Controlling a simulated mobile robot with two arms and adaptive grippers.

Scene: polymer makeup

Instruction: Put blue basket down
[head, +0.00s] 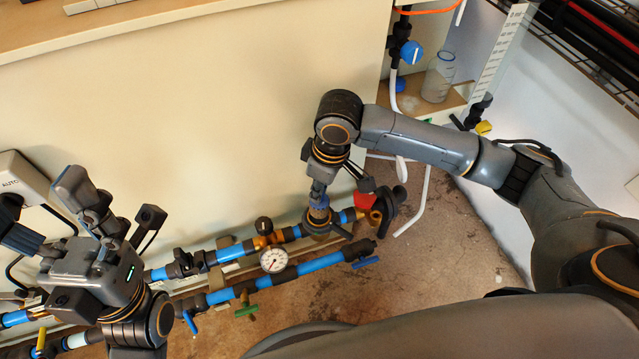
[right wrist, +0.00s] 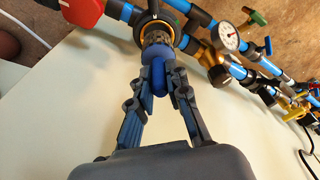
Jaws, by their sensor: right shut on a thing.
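No blue basket shows in either view. My right gripper (right wrist: 160,88) is shut on a small blue piece (right wrist: 158,77), seen edge-on between its fingertips. The piece is right at the end of an upright threaded pipe fitting (right wrist: 157,38) with a dark, orange-edged collar; I cannot tell whether they touch. In the head view, my right gripper (head: 318,188) points down at this fitting (head: 319,213), and its fingers are small and partly hidden. My left gripper (head: 112,220) is at the lower left, above the pipes; its finger opening is unclear.
Two blue pipe runs (head: 320,263) with valves and a round gauge (head: 273,260) lie along the cream wall (head: 200,130). A red part (head: 365,201) is right of the fitting. A clear bottle (head: 438,77) stands on a shelf. Brown floor (head: 440,240) is open at right.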

